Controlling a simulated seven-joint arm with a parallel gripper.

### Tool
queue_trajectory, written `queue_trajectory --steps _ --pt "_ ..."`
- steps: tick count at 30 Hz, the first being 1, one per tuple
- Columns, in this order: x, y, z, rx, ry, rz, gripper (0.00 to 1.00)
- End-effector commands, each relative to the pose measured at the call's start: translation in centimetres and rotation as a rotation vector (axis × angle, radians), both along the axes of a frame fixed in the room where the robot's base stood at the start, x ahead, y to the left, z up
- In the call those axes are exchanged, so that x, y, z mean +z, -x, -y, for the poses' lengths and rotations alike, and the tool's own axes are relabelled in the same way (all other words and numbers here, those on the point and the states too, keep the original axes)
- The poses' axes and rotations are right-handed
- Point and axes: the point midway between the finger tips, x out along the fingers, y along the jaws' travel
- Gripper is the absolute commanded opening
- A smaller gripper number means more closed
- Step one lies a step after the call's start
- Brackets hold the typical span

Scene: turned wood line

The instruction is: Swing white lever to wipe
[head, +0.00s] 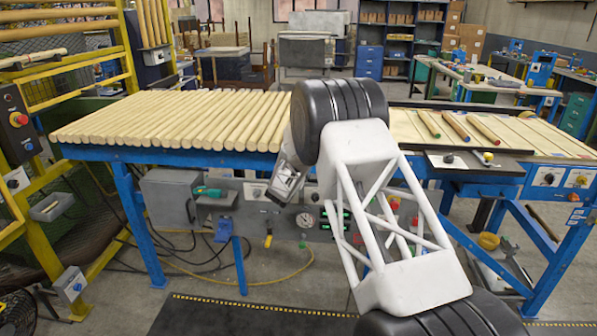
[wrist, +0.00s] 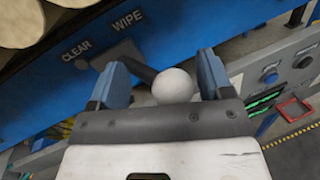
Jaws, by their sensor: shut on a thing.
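The white lever's round white knob (wrist: 173,86) sits between the two fingers of my gripper (wrist: 162,82) in the wrist view. Its dark shaft runs up and left to a grey plate (wrist: 108,56) on the blue rail. The label CLEAR (wrist: 76,50) is left of the shaft's root, and the label WIPE (wrist: 127,18) is above it. My gripper is shut on the lever. In the head view my gripper (head: 287,185) is at the table's front edge, partly behind my own arm, and the lever is hidden there.
Pale wooden rods (head: 185,118) lie side by side on the blue-framed table (head: 118,154). Several coloured sticks (head: 453,126) lie on the right part. A panel with gauges and a green display (head: 318,222) is below. A yellow frame (head: 100,50) stands at left.

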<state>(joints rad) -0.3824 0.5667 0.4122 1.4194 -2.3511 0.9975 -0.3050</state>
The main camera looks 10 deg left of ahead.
Motion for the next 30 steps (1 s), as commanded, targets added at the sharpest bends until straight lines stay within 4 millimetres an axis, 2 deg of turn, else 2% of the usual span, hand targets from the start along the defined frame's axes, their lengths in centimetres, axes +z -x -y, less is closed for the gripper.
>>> queue_trajectory --steps 1,8,24,30 --pt "0.3 -0.2 0.6 -0.008 -0.003 0.004 0.61" --pt "0.3 0.8 0.2 -0.007 -0.002 0.003 0.61" --pt "0.0 6.4 -1.7 0.0 0.0 0.0 0.61" --pt "0.0 7.4 -2.0 0.0 0.0 0.0 0.61"
